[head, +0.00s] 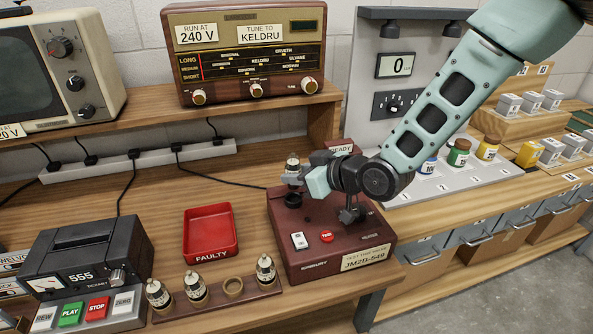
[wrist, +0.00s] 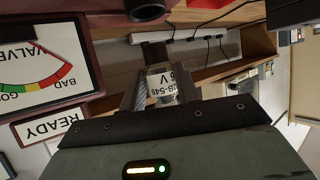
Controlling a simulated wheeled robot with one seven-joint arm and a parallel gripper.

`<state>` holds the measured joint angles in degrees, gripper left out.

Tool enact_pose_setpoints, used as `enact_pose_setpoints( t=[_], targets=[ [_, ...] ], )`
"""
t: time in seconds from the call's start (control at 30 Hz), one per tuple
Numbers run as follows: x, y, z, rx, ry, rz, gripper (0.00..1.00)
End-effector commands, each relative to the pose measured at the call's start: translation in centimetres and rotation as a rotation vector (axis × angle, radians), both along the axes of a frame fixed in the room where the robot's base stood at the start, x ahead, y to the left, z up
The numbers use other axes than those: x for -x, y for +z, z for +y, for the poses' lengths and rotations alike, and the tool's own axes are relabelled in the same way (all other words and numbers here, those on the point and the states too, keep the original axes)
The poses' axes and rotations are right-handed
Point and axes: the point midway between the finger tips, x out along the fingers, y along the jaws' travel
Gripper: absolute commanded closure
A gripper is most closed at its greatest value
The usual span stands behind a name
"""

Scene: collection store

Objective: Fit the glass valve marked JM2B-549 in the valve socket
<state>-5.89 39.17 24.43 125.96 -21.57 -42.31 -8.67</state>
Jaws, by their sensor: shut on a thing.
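My gripper (head: 291,179) is shut on a glass valve (head: 293,162) and holds it upright above the tester. In the wrist view the valve (wrist: 160,84) sits between the two fingers (wrist: 161,92), and its label reads "B-549" in part. The tester (head: 312,252) is a maroon box with a plate reading "TEST THIS VALVE JM2B-549". Its dark round valve socket (head: 292,199) is just below the gripper in the head view. The valve's base is hidden by the fingers, but the valve appears apart from the socket.
A wooden rack (head: 215,301) holds several valves and one empty hole (head: 233,287). A red FAULTY tray (head: 211,250) is empty. A shelf with a radio (head: 250,55) stands behind.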

Motion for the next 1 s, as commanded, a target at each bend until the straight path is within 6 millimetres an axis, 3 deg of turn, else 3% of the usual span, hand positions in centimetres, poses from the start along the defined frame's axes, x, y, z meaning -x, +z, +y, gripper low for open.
enact_pose_setpoints(
  t=[0.1,0.3,1.0],
  targets=[
    [0.0,-1.7,0.0,0.001,0.0,0.001,0.9],
    [0.0,-3.2,0.0,0.0,0.0,-0.002,0.9],
    [0.0,-3.5,0.0,0.0,0.0,-0.002,0.9]
  ],
)
